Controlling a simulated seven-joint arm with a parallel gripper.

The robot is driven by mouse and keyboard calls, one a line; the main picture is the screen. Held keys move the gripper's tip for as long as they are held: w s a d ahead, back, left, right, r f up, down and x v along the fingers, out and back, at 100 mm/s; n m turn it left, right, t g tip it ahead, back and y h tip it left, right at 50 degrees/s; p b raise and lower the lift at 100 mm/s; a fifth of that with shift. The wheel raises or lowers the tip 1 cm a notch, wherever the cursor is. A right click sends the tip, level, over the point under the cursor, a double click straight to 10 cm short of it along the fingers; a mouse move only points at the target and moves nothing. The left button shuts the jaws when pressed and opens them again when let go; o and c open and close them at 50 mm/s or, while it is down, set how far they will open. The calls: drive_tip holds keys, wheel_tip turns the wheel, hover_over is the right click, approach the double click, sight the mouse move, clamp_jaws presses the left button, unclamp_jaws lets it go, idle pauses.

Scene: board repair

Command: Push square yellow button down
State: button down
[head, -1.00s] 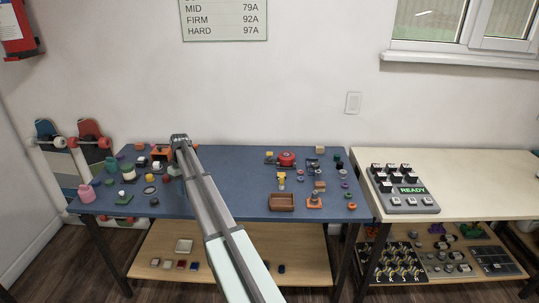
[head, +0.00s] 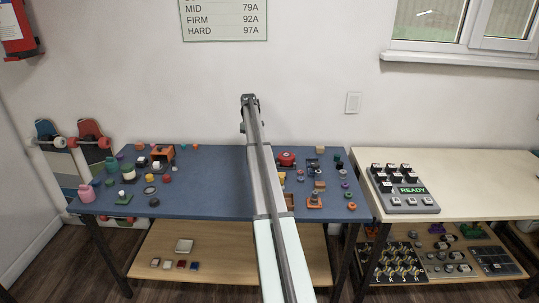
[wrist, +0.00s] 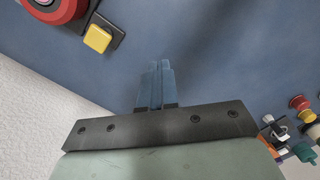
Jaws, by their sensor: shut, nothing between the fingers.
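The square yellow button (wrist: 97,39) shows at the upper left of the wrist view. In the head view my arm hides the button, while the red part (head: 287,159) shows just right of the arm. My gripper (head: 249,99) is raised near the back edge of the blue table. In the wrist view its fingers (wrist: 160,66) are closed together and empty, apart from the button and to its right in the picture.
The blue table (head: 215,190) carries clusters of small parts at left and right, with a clearer middle. Several coloured parts (wrist: 297,130) show at the wrist view's right edge. A grey panel reading READY (head: 408,197) stands on the pale table at right. A wall rises behind.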

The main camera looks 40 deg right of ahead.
drive_tip(key=s+d+r, duration=0.2)
drive_tip(key=d, duration=0.7)
drive_tip(key=shift+s+f, duration=0.1)
drive_tip(key=shift+s+f, duration=0.2)
drive_tip(key=shift+f, duration=1.5)
drive_tip(key=shift+s+f, duration=0.15)
drive_tip(key=shift+f, duration=1.55)
drive_tip(key=shift+f, duration=0.15)
drive_tip(key=shift+f, duration=0.95)
drive_tip(key=shift+w+r, duration=0.3)
drive_tip(key=shift+w, duration=0.5)
drive_tip(key=shift+w+r, duration=0.3)
drive_tip(key=shift+w, duration=0.45)
drive_tip(key=shift+a, duration=0.1)
drive_tip(key=shift+r, duration=0.1)
